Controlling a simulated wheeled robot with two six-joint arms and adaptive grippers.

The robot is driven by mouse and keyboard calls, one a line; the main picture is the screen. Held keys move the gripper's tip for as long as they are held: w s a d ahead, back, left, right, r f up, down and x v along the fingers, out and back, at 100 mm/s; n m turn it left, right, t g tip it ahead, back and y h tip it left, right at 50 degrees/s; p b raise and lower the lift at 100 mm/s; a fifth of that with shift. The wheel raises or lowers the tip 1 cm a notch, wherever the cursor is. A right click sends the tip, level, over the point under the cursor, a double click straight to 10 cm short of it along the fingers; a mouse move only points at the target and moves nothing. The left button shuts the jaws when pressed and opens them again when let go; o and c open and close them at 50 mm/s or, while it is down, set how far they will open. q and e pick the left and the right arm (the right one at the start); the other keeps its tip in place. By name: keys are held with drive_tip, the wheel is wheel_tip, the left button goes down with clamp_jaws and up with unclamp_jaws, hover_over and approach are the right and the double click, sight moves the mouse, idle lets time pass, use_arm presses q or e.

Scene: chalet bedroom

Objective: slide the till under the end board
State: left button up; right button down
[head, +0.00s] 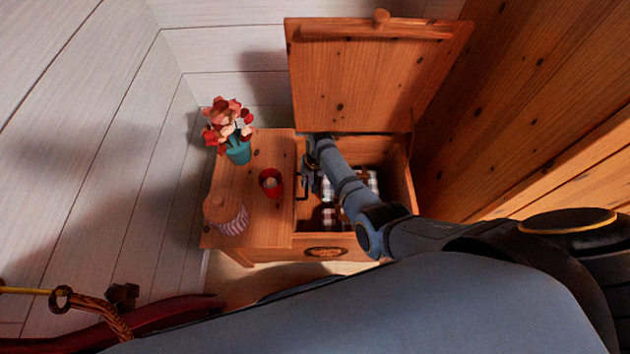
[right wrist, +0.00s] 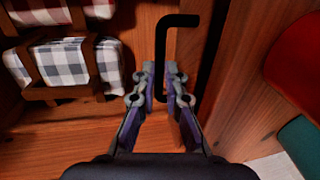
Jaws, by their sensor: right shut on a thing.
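The wooden chest (head: 394,176) stands against the wall with its lid (head: 365,75) raised. The end board (head: 271,220) covers its left part. A wooden strip with a black bar handle, which I take as the till (right wrist: 188,48), lies beside the end board's inner edge; most of it is hidden by my arm. My right gripper (head: 309,170) reaches down into the open part of the chest. In the right wrist view my right gripper (right wrist: 160,82) is shut on the black handle (right wrist: 163,45). A dark gap shows between the till and the end board (right wrist: 240,95). My left gripper is out of view.
A teal flower pot (head: 238,153), a red cup (head: 270,181) and a striped jar with a wooden lid (head: 225,212) stand on the end board. Checked bundles (right wrist: 75,62) with straps lie inside the chest. A wooden wall (head: 540,110) stands close at right.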

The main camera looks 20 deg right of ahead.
drive_tip(key=shift+w+a, duration=0.15)
drive_tip(key=shift+a, duration=0.65)
drive_tip(key=c, duration=1.4)
unclamp_jaws()
drive_tip(key=shift+c, duration=0.2)
drive_tip(key=shift+o, duration=0.2)
